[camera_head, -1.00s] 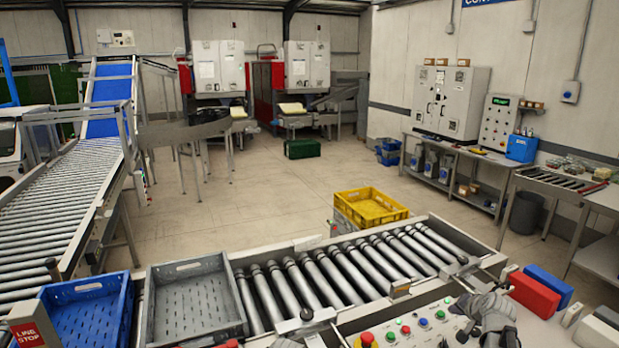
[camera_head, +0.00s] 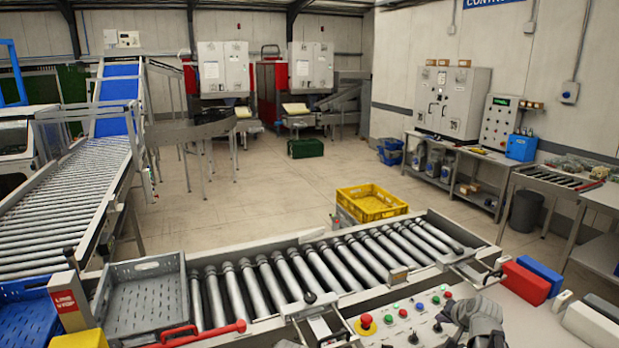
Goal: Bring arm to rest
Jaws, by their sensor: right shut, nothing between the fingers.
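My right gripper (camera_head: 452,318) is at the lower right, a dark grey hand over the right end of the control panel (camera_head: 402,325). Its fingers are small and partly merge with the panel behind. It is shut and holds nothing that I can see. I cannot tell whether it touches the panel. My left gripper is not in view.
A roller conveyor (camera_head: 437,211) runs across in front, with a grey crate (camera_head: 160,264) and a blue crate (camera_head: 20,292) at its left. A LINE STOP post (camera_head: 68,303) and red handle (camera_head: 205,334) are near. Red and blue boxes (camera_head: 525,282) lie right.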

